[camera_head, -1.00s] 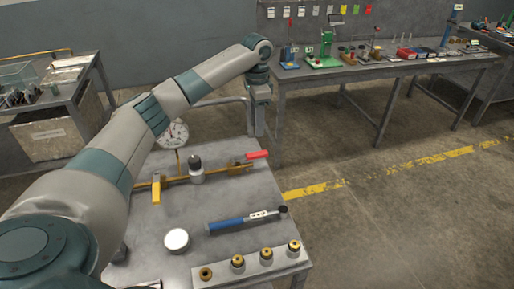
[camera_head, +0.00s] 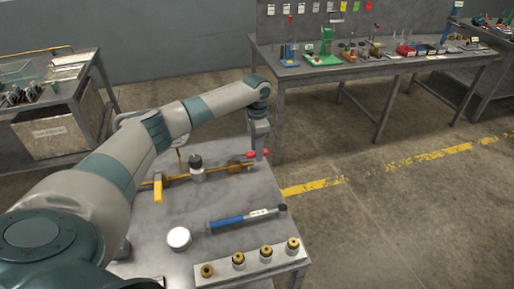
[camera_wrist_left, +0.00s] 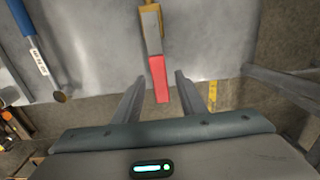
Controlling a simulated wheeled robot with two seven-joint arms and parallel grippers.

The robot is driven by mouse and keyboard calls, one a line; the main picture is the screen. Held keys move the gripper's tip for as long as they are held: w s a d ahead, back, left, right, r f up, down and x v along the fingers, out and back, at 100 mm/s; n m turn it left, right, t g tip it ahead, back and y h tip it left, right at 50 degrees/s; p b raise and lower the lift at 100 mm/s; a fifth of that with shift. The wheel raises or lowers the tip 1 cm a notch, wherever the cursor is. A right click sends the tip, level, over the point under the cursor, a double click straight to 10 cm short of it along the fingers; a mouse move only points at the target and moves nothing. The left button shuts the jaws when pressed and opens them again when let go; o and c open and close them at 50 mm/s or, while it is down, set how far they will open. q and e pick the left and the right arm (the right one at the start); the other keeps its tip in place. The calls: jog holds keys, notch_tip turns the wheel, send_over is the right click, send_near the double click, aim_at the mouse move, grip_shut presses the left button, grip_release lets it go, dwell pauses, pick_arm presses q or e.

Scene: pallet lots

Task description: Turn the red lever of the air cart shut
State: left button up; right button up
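The red lever (camera_head: 250,154) sits at the right end of the brass pipe (camera_head: 178,178) on the grey cart (camera_head: 190,210), pointing right, roughly in line with the pipe. My left gripper (camera_head: 260,157) has come down at the lever's outer end and partly covers it. In the left wrist view the red lever (camera_wrist_left: 158,78) lies between the two spread fingers of my left gripper (camera_wrist_left: 159,77), with a gap on each side. It is open and holds nothing. A yellow lever (camera_head: 157,188) stands at the pipe's left part. My right gripper is not in view.
A blue-handled wrench (camera_head: 228,222), a white round cap (camera_head: 179,237) and a plate (camera_head: 225,276) of several brass fittings lie at the cart's front. A dark-topped fitting (camera_head: 197,173) stands on the pipe. A workbench (camera_head: 375,68) is behind; floor right of the cart is clear.

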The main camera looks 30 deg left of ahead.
pick_arm(q)
grip_shut()
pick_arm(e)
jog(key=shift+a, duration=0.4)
